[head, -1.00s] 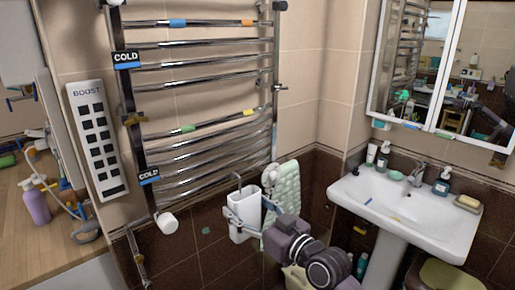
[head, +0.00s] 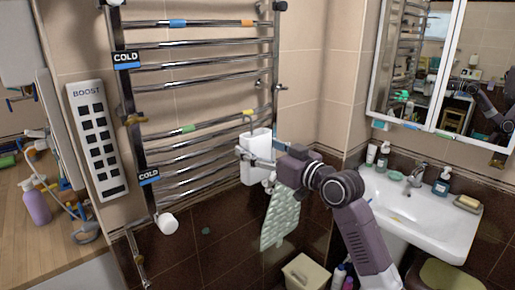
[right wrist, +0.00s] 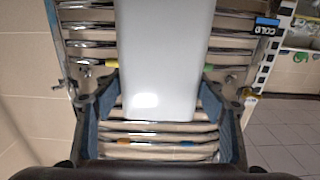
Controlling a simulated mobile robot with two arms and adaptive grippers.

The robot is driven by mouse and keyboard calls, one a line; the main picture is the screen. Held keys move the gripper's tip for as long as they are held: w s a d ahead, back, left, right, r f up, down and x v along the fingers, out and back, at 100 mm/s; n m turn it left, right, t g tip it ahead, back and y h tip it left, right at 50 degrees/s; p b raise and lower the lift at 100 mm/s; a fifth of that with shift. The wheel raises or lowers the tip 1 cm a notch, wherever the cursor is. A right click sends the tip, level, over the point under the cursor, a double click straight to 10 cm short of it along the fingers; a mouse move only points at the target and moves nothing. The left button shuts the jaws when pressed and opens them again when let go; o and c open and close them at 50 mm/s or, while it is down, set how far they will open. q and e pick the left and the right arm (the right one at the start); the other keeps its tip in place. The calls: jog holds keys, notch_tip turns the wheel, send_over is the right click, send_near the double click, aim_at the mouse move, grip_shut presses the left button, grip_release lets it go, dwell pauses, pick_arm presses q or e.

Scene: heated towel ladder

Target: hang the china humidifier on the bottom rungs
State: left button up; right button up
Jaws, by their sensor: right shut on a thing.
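The white china humidifier (head: 257,170) is a tall upright box with a wire hook at its top. My right gripper (head: 250,158) is shut on it and holds it before the right end of the lower rungs. Its hook is beside the yellow-marked rung; I cannot tell whether they touch. In the right wrist view the humidifier (right wrist: 165,60) stands between the fingers. The towel ladder (head: 195,157) has a lower group of rungs, with green and yellow marks (head: 188,129) on its top rung. My left gripper is not in view.
A pale green towel (head: 280,220) hangs below my right gripper. COLD labels (head: 149,176) are on the ladder's left post. A washbasin (head: 425,222) stands to the right, and a beige bin (head: 305,273) below. The lower rungs left of the humidifier are clear.

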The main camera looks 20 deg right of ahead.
jog(key=shift+r, duration=0.15)
jog(key=shift+x, duration=0.95)
send_near(227, 133)
jog(key=shift+a+r, duration=0.9)
jog(key=shift+r, duration=0.1)
jog(key=shift+x, duration=0.8)
jog(key=shift+a, duration=0.1)
jog(key=shift+s+f, duration=0.1)
jog(key=shift+f, duration=0.15)
dwell(0.4)
jog(key=shift+b+x, duration=0.6)
jog(key=shift+x, duration=1.9)
dwell(1.6)
